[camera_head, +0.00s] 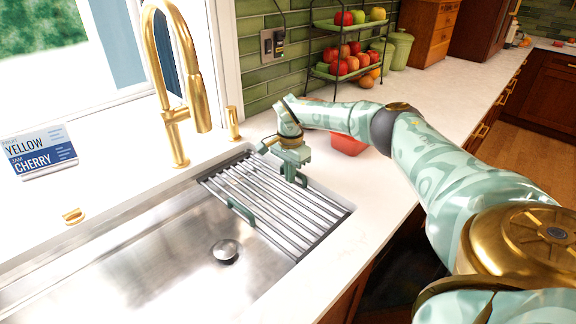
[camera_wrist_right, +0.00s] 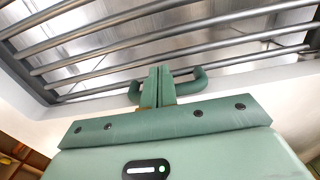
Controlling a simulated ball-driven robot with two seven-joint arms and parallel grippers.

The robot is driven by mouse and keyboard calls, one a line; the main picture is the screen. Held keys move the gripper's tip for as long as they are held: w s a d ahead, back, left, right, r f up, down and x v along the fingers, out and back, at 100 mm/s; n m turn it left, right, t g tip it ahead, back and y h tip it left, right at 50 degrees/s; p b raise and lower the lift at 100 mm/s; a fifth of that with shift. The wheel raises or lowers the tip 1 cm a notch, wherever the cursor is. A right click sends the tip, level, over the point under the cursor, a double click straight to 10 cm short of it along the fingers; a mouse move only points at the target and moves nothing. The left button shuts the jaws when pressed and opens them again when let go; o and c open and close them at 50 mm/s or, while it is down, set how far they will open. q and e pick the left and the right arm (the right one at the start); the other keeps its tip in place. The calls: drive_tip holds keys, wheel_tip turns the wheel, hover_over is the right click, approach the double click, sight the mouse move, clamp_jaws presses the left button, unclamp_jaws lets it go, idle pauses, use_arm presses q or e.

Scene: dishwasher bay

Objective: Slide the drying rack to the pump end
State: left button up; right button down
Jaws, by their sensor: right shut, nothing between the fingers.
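The drying rack (camera_head: 258,190), a row of grey metal bars in a dark frame, lies across the right part of the sink. One green handle (camera_head: 241,212) is on its left side. Another green handle (camera_wrist_right: 198,80) shows behind my fingers in the right wrist view, its curved ends on either side of them. My right gripper (camera_head: 291,176) is at the rack's right edge. Its fingers (camera_wrist_right: 158,88) are shut with nothing between them; whether they touch the handle I cannot tell. A gold pump (camera_head: 233,123) stands behind the rack at the back counter. My left gripper is not in view.
The steel sink (camera_head: 150,265) is bare left of the rack, with a drain (camera_head: 225,251). A gold faucet (camera_head: 174,120) rises behind it. A red container (camera_head: 349,144) sits on the counter behind my right arm. A fruit stand (camera_head: 348,60) and a sign (camera_head: 40,152) stand farther back.

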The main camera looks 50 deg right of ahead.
drive_tip(key=a+p, duration=0.1)
drive_tip(key=a+r+p, duration=0.2)
drive_tip(key=a, duration=0.1)
drive_tip(key=shift+w+p, duration=0.1)
drive_tip(key=shift+p, duration=0.25)
wheel_tip(320, 180, up, 8)
drive_tip(key=p, duration=0.1)
drive_tip(key=shift+p, duration=0.4)
drive_tip(key=shift+r, duration=0.1)
